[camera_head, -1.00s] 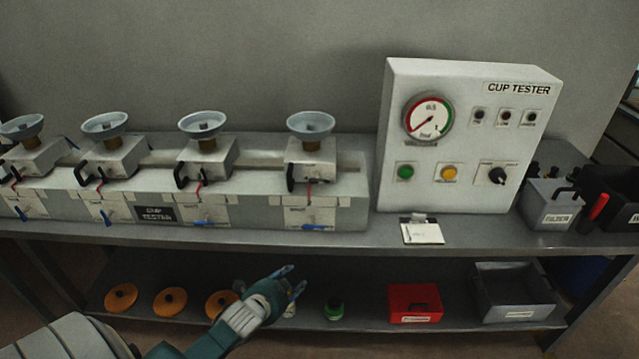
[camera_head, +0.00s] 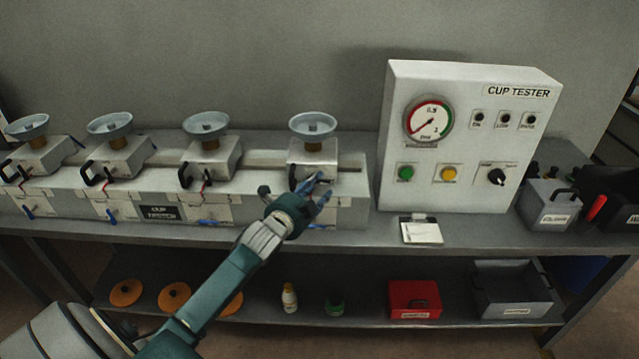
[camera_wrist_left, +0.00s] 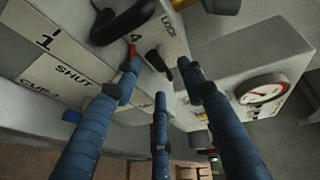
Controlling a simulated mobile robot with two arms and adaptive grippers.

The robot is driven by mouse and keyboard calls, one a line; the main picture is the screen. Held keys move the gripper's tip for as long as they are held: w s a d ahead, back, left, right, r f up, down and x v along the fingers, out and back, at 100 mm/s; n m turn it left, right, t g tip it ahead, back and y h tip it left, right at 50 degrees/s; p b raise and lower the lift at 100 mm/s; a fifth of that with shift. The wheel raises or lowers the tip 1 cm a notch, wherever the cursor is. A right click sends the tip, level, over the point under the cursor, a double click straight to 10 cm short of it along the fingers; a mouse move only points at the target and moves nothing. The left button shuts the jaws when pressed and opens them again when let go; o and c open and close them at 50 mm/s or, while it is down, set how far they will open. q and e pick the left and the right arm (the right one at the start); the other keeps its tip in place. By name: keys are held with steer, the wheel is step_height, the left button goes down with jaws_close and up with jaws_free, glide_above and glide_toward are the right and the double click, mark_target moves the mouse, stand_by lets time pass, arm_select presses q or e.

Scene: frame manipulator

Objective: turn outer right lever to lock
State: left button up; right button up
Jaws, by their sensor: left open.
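The right-end test station (camera_head: 312,152) carries a grey cup on top and a black lever on its front, partly hidden in the head view by my left gripper (camera_head: 320,186). In the left wrist view, a black lever (camera_wrist_left: 157,62) stands near the LOCK label, and a larger black handle (camera_wrist_left: 122,20) is above it at left. My left gripper (camera_wrist_left: 162,80) has its three blue fingers spread around the space at the small lever. I cannot tell whether any finger touches it. My right gripper is not in view.
Similar stations (camera_head: 208,150) stand in a row to the left. The CUP TESTER panel (camera_head: 465,140) is to the right, with a gauge and buttons. Below, a lower shelf holds orange discs, a bottle (camera_head: 289,298), a red box (camera_head: 414,299) and a grey bin (camera_head: 515,292).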

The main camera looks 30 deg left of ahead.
arm_select(q)
steer(key=shift+x, duration=1.1)
jaws_close()
